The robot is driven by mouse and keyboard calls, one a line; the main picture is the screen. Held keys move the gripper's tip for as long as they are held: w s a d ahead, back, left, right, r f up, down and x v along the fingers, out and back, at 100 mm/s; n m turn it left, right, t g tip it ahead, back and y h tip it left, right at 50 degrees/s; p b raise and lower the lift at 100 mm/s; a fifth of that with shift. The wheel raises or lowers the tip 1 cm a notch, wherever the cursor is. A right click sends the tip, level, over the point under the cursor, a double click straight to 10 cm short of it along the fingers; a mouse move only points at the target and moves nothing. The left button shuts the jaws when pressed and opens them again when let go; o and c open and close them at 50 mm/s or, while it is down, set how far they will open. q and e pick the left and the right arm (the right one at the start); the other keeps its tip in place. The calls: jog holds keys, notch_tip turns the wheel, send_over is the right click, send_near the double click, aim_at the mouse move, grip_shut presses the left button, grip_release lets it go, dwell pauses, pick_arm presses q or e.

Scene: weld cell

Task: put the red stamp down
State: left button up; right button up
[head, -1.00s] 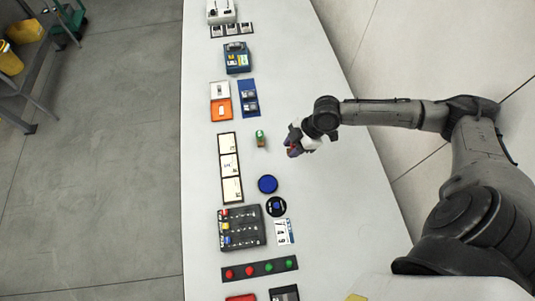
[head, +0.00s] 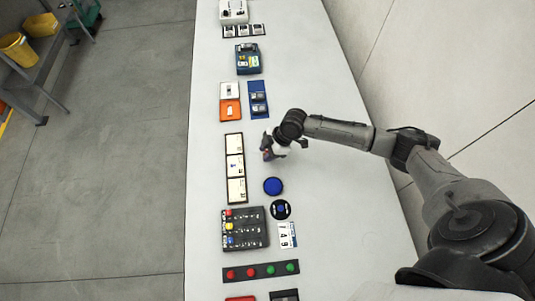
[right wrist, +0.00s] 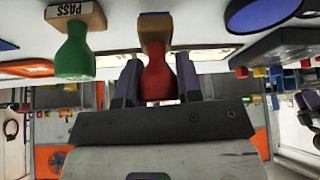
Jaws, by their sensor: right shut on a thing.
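My right gripper (head: 268,149) is over the white table, just right of the column of three framed cards (head: 235,168). In the right wrist view the gripper (right wrist: 158,78) is shut on the red stamp (right wrist: 157,84), with a finger on each side of its red handle. The stamp's wooden block (right wrist: 154,30) points away from the gripper towards the table; I cannot tell whether it touches. A green stamp (right wrist: 74,55) marked PASS stands beside it in the right wrist view. In the head view the green stamp is hidden by my gripper. My left gripper is not in view.
A blue round pad (head: 273,186) and a black round piece (head: 281,210) lie below the gripper. A dark panel with knobs (head: 245,230) and a button strip (head: 260,271) are farther down. The table's right side is clear.

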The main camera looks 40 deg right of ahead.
jog(key=shift+f, duration=1.15)
jog(key=shift+f, duration=0.1)
jog(key=o, duration=0.8)
